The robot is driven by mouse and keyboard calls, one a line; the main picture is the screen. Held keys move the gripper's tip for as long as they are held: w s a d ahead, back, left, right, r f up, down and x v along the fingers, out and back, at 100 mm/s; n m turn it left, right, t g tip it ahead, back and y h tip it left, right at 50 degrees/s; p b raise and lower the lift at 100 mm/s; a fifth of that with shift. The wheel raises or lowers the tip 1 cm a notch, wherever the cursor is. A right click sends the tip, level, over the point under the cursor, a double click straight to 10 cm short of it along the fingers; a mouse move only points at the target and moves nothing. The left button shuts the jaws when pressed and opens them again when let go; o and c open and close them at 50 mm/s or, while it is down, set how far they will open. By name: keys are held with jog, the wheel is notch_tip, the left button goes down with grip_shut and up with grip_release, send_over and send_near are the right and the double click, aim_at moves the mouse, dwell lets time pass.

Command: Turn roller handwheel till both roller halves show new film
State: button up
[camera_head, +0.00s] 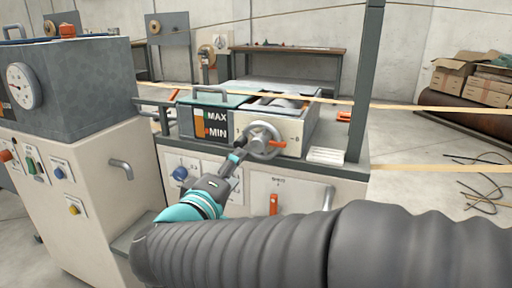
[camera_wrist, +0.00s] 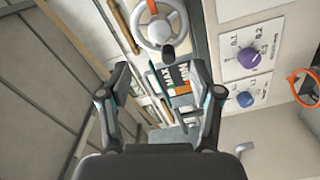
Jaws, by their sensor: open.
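The roller handwheel (camera_head: 259,143) is a pale wheel on the front of the cream bath housing, with an orange part at its right. In the wrist view the handwheel (camera_wrist: 158,32) is at the top, with a dark knob (camera_wrist: 168,51) at its lower rim. My gripper (camera_head: 240,156) is just in front of the wheel's lower left. In the wrist view my gripper (camera_wrist: 158,72) is open and empty, its fingers spread on either side below the knob. The roller (camera_head: 282,102) shows pale grey in the housing's open top; how much film covers each half is too small to tell.
A MAX/MIN level gauge (camera_head: 216,124) is left of the wheel. A purple dial (camera_wrist: 248,57) and a blue dial (camera_wrist: 245,99) are on the panel. A grey cabinet with a round gauge (camera_head: 24,86) stands left. Yellowish strands (camera_head: 440,108) cross the room.

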aim_at(256, 146)
jog(key=b+x, duration=0.1)
jog(key=x, duration=1.1)
jog(key=c, duration=1.1)
